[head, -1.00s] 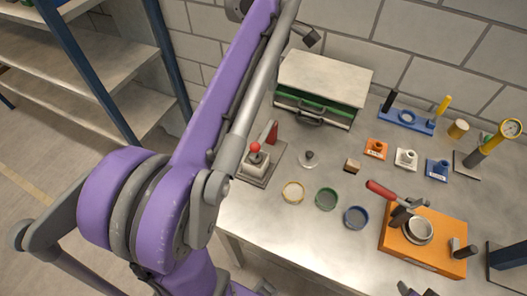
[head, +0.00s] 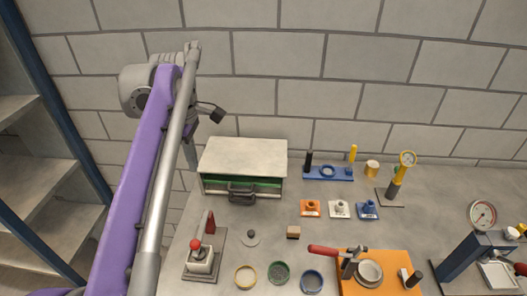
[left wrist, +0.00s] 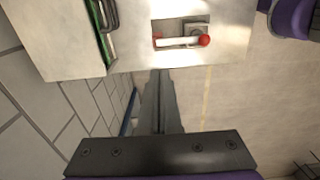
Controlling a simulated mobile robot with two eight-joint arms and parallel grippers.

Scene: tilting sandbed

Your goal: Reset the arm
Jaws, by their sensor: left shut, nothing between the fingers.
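My left arm rises along the left of the head view, and its gripper (head: 190,158) points down, left of the grey box with the green drawer (head: 243,158). The gripper is shut and empty, apart from everything on the bench. In the left wrist view the closed fingers (left wrist: 160,78) reach toward the lever fixture with a red knob (left wrist: 183,41). My right gripper is not in view.
The workbench (head: 462,190) holds the red-knobbed lever fixture (head: 203,262), several small coloured blocks, three ring dishes, an orange base (head: 385,285) with a red-handled clamp, and gauges at right. Shelving (head: 35,160) stands left; a block wall (head: 350,60) is behind.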

